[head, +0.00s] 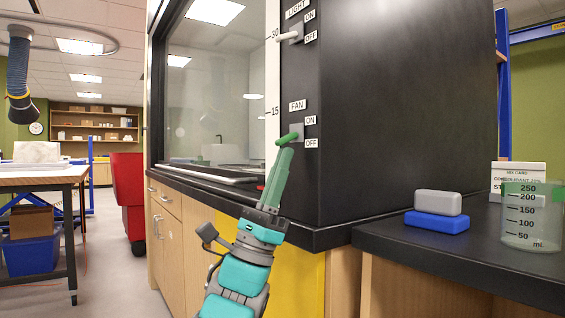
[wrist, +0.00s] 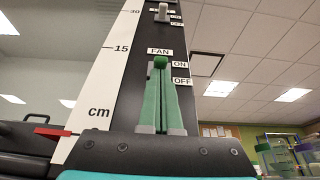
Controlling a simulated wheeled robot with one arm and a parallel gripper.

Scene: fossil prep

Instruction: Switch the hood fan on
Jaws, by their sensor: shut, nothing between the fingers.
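The fan switch is a green lever (head: 287,138) on the black hood post, below a FAN label and beside ON (upper) and OFF (lower) labels. In the head view it slopes down toward its outer end. My gripper (head: 286,152) has green fingers, closed together and empty, pointing up just under the lever. In the wrist view the lever's green tip (wrist: 160,62) shows just above my fingertips (wrist: 160,78). I cannot tell whether they touch. The hood (head: 400,110) is the large black cabinet with a glass sash.
A white-handled light switch (head: 288,36) sits higher on the same post. A white centimetre scale (wrist: 100,90) runs beside it, with a red pointer (wrist: 52,133). The right counter holds a grey-and-blue block (head: 437,222) and a beaker (head: 530,215).

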